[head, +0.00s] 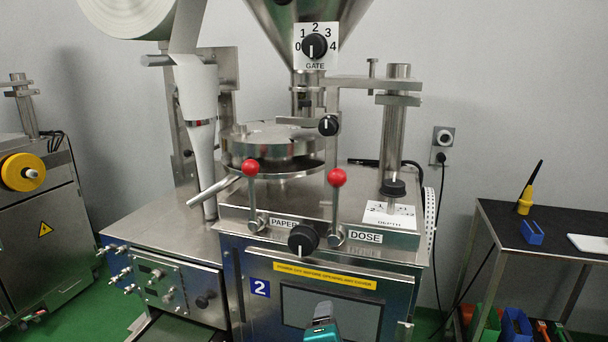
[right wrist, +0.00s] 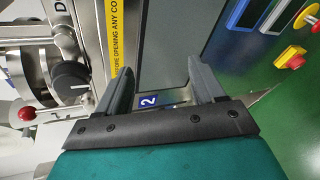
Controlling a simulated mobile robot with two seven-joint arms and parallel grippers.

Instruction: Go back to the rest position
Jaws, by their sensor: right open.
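My right gripper (right wrist: 160,68) is open and empty in the right wrist view, its two dark fingers apart in front of the packing machine's front panel. In the head view a teal part of a gripper (head: 322,322) shows at the bottom middle, before the dark screen (head: 350,318) of machine 2. The space between the fingers shows only the panel and the blue "2" label (right wrist: 148,100). My left gripper is in neither view.
The machine carries two red-knobbed levers (head: 251,167), a black front knob (head: 302,239), a depth knob (head: 394,188) and a gate dial (head: 315,46). A dark-topped side table (head: 500,228) stands at right. Another machine (head: 40,225) stands at left. Green floor shows between them.

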